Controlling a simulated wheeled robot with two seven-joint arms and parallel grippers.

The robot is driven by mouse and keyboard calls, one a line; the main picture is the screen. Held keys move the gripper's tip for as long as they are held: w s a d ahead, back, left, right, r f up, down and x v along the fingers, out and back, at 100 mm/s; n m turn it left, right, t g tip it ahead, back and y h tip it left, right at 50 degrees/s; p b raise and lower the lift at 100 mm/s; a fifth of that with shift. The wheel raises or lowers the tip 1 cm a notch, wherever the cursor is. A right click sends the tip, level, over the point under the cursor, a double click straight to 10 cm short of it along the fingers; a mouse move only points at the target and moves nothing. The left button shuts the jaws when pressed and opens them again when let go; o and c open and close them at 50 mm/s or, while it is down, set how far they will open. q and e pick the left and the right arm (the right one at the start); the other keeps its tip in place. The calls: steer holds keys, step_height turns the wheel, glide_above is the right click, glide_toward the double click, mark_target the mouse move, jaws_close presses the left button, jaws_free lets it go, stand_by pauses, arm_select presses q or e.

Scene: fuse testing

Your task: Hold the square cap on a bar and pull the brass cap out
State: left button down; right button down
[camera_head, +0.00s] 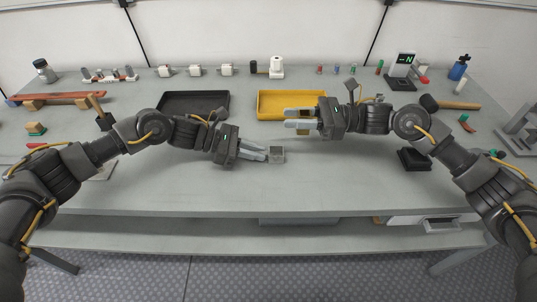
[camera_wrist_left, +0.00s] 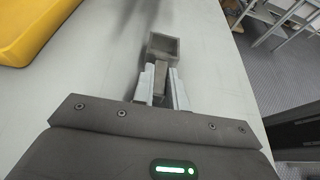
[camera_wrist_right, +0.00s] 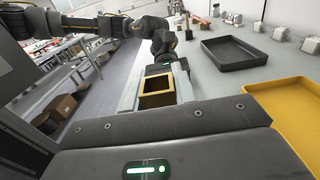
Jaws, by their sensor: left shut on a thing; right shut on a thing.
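My left gripper (camera_head: 262,153) is low over the front middle of the table. In the left wrist view its fingers (camera_wrist_left: 160,82) are shut on a grey bar (camera_wrist_left: 159,80). A grey, hollow square cap (camera_wrist_left: 163,46) sits at the bar's far end, just beyond the fingertips; it also shows in the head view (camera_head: 277,154). My right gripper (camera_head: 300,119) is farther back and to the right, shut on the brass cap (camera_head: 303,133). In the right wrist view the brass cap (camera_wrist_right: 157,91) is a hollow square frame between the fingers, apart from the bar.
A yellow tray (camera_head: 290,94) lies just behind my right gripper, and a black tray (camera_head: 193,94) stands to its left. Small fittings line the back edge. A mallet (camera_head: 450,103) and a meter (camera_head: 403,67) are at the right. The front middle of the table is clear.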

arm_select(q)
steer(key=shift+f, duration=0.1)
arm_select(e)
steer(key=shift+d+r, duration=0.2)
steer(key=shift+d, duration=0.15)
arm_select(q)
steer(key=c, duration=1.3)
jaws_free()
steer(key=shift+c, duration=0.2)
